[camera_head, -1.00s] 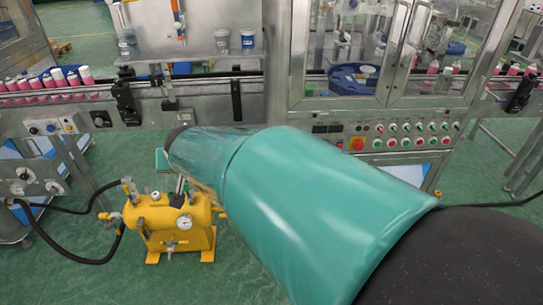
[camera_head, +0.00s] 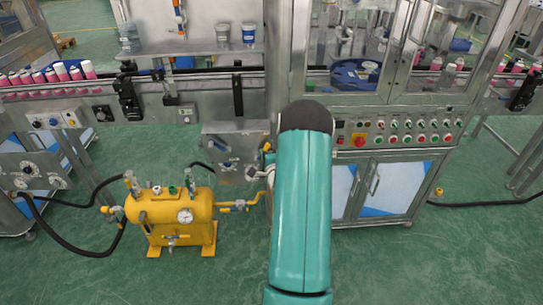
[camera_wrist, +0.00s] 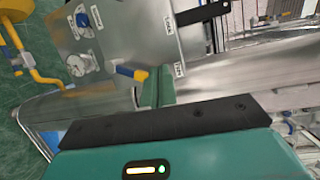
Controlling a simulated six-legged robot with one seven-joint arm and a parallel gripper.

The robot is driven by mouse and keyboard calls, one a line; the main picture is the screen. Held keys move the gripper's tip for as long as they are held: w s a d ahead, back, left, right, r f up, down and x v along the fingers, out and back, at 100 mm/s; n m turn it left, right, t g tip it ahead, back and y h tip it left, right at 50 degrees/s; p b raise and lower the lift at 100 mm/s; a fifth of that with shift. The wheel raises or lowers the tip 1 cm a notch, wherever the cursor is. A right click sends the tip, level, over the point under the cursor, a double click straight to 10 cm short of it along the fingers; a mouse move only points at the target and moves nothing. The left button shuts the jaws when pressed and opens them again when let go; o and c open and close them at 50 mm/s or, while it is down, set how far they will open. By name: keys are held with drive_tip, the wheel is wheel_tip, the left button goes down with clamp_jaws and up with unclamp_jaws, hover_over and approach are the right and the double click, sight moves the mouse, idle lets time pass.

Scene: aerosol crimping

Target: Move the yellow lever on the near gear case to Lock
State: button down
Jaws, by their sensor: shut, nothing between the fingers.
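The near gear case is a grey metal box; its labelled face (camera_wrist: 140,38) fills the upper middle of the wrist view. In the head view the case (camera_head: 235,138) stands under the conveyor, partly behind my arm. A lever with a yellow end (camera_wrist: 140,75) and a blue part shows low on the face, just left of my fingertips. My gripper (camera_wrist: 157,88) is shut and empty, its teal fingers close beside the lever; I cannot tell if they touch. In the head view my gripper is hidden by my arm.
A yellow tank (camera_head: 175,215) with a gauge and hoses stands on the floor at left. A yellow pipe (camera_wrist: 18,45) runs left of the case. The conveyor (camera_head: 70,88) with pink-white cans is behind. A cabinet with red and green buttons (camera_head: 400,130) is right. Green floor is open in front.

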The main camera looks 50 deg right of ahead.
drive_tip(key=s+d+f+m+t+h, duration=0.1)
drive_tip(key=s+d+f+m+h, duration=0.25)
drive_tip(key=s+f+m, duration=0.4)
drive_tip(key=w+d+r+n, duration=0.1)
drive_tip(key=w+d, duration=0.3)
drive_tip(key=w, duration=0.4)
drive_tip(key=shift+w+r, duration=0.35)
drive_tip(key=shift+r, duration=0.1)
drive_tip(key=shift+y, duration=0.25)
